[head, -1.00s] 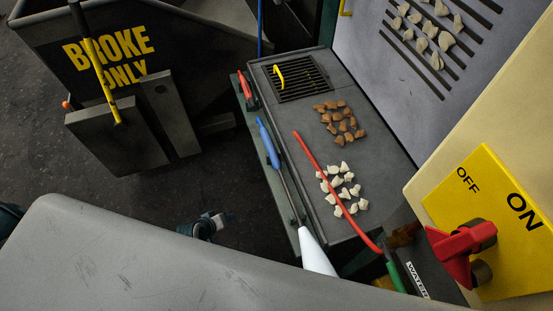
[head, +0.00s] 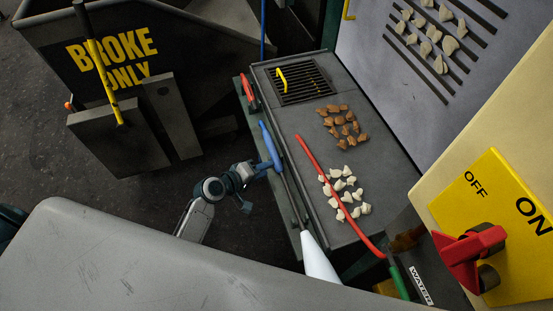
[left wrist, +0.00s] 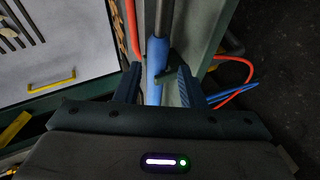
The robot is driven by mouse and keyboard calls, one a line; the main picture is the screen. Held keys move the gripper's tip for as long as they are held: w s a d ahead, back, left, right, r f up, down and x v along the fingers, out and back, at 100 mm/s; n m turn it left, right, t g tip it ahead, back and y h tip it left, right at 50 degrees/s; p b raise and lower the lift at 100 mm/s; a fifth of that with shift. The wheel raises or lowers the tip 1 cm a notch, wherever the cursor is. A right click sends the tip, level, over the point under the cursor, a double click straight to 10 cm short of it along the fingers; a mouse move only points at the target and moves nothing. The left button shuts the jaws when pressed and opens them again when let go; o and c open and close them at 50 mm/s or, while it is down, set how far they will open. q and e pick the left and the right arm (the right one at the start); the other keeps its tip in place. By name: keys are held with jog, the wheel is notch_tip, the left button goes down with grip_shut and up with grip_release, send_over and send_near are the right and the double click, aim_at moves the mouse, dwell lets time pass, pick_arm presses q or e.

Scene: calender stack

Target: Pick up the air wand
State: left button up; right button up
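The wand (head: 269,146) has a blue handle and a thin dark rod. It lies along the left side of the grey bench in the head view. A white cone (head: 318,258) is at the rod's near end. My left gripper (head: 270,168) has reached the handle from the left. In the left wrist view, its two dark fingers (left wrist: 160,68) are apart, with the blue handle (left wrist: 156,55) between them. A gap shows on the right side, so the fingers are not closed on it. My right gripper is not in view.
A red hose with a green end (head: 399,280) crosses the bench (head: 300,122) close to the wand. White and brown lumps and a grate (head: 303,85) are on the bench. A dark bin (head: 60,70) stands at left. A yellow switch panel (head: 510,215) stands at right.

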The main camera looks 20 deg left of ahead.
aim_at(283, 176)
pick_arm(q)
jog(key=x, duration=0.2)
jog(key=p+x, duration=0.1)
jog(key=shift+w+d, duration=0.3)
jog(key=shift+d, duration=0.05)
jog(key=shift+w+d+f, duration=0.2)
jog(key=shift+w, duration=0.05)
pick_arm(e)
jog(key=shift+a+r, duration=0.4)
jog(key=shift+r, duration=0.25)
pick_arm(q)
jog(key=shift+r, duration=0.1)
grip_shut()
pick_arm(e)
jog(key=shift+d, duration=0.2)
